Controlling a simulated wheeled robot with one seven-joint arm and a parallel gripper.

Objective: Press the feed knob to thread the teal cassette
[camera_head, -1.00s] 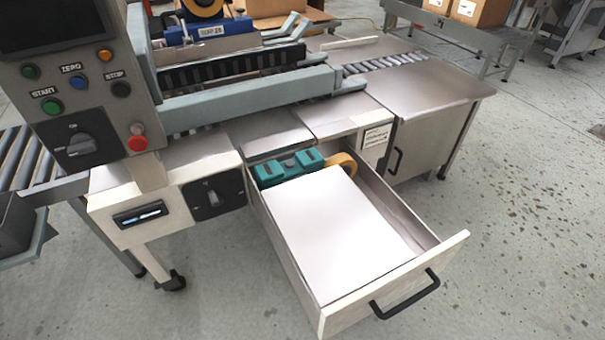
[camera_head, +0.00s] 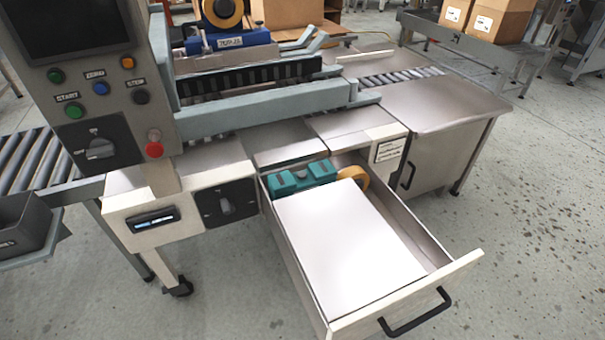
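The teal cassette (camera_head: 303,177) sits at the back of an open drawer (camera_head: 440,291), behind a flat pale panel (camera_head: 346,243). A yellow-orange roll (camera_head: 352,177) is at its right end. The cassette's lower front is hidden by the panel. Several controls could be knobs: a black rotary knob (camera_head: 226,204) on the front panel left of the drawer, and a larger rotary switch (camera_head: 101,147) with an OFF mark on the control box. No label reading "feed" is legible. My gripper is not in view.
The control box (camera_head: 75,95) carries START and STOP buttons and a red button (camera_head: 154,149). The drawer with its black handle (camera_head: 416,313) juts into the floor space. A blue tape unit (camera_head: 228,42) stands on the machine. Open floor (camera_head: 530,240) lies to the right.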

